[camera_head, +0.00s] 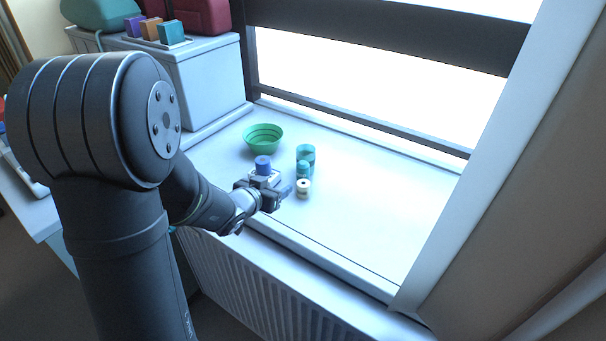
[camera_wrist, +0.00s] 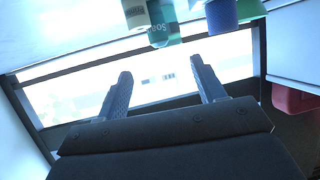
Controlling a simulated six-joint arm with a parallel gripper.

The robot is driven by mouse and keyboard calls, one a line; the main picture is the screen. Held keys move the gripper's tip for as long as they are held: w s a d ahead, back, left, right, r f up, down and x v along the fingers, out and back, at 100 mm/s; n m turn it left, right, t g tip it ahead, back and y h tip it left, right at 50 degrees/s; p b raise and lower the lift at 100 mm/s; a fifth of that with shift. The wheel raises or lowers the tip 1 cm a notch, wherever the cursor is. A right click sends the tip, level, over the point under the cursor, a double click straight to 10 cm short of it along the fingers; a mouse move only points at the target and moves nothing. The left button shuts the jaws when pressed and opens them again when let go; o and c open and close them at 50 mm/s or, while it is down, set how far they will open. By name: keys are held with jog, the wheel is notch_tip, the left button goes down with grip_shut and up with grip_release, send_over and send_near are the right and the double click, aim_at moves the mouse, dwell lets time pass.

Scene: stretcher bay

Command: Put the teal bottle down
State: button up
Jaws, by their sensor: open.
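The teal bottle (camera_head: 302,170) stands upright on the white windowsill (camera_head: 370,215). In the wrist view, which looks upside down, a teal bottle with lettering (camera_wrist: 164,30) shows at the top edge. My gripper (camera_head: 283,190) is low over the sill, just left of and nearer than the bottle. In the wrist view its two fingers (camera_wrist: 161,70) are spread with nothing between them. The bottle is apart from the fingers there. Its lower part is partly hidden in the head view by a cream roll-like item.
The cream item (camera_head: 303,187) stands in front of the bottle, and a teal cup (camera_head: 307,152) behind it. A blue-topped item (camera_head: 263,165) is close behind my gripper. A green bowl (camera_head: 263,138) sits farther back. The sill's right side is clear, up to the window frame.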

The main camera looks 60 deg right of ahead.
aim_at(300, 172)
jog(key=x, duration=1.1)
jog(key=shift+d+f, duration=0.1)
jog(key=shift+d, duration=0.2)
jog(key=x, duration=0.4)
jog(key=shift+s, duration=0.35)
jog(key=shift+w+d+f, duration=0.15)
jog(key=shift+d+f, duration=0.15)
jog(key=shift+d, duration=0.35)
jog(key=shift+c, duration=0.4)
jog(key=c, duration=1)
jog(key=shift+c, duration=0.5)
jog(key=shift+r, duration=0.2)
